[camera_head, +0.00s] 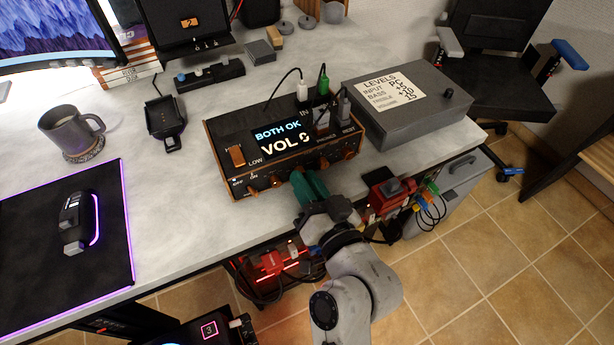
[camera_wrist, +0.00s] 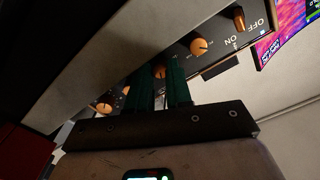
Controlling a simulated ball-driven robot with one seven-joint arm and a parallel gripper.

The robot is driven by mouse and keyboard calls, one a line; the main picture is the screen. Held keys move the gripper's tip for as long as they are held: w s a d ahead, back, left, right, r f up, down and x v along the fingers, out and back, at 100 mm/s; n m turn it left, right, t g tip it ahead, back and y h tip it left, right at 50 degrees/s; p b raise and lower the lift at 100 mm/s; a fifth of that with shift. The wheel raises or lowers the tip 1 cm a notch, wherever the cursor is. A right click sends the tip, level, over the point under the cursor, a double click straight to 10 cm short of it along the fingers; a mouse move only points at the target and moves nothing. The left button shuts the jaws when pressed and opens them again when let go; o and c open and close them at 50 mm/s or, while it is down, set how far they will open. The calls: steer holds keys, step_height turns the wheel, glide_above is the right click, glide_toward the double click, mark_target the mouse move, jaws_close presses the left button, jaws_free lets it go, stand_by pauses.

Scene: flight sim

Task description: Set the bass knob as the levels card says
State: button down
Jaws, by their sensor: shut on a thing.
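A brown and black amp box (camera_head: 222,150) stands at the desk's front edge; its screen (camera_head: 279,139) reads "BOTH OK" and "VOL", with a digit after it. Orange knobs run along its front panel. My gripper (camera_head: 306,182) reaches that panel with its green fingers shut on an orange knob (camera_wrist: 159,71). In the wrist view, another knob (camera_wrist: 200,46) and the ON/OFF switch (camera_wrist: 239,18) are to the right, and a knob (camera_wrist: 104,107) is to the left. The held knob's label and pointer are hidden. The levels card (camera_head: 391,88) lists input, bass and treble; its values are hard to read.
The card lies on a grey box (camera_head: 425,112) right of the amp. Plugs and cables (camera_head: 322,85) stand on the amp's top. A mug (camera_head: 72,133), a mouse (camera_head: 76,222) and a mat are at left. Red and coloured devices (camera_head: 385,190) hang by the desk edge.

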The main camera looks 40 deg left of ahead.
steer(key=shift+m+p, duration=0.6)
steer(key=shift+m, duration=0.6)
steer(key=c, duration=1)
jaws_free()
steer(key=shift+c, duration=0.2)
steer(key=v, duration=1)
steer(key=shift+d+b, duration=0.4)
steer(key=shift+b, duration=0.05)
steer(key=shift+s, duration=0.1)
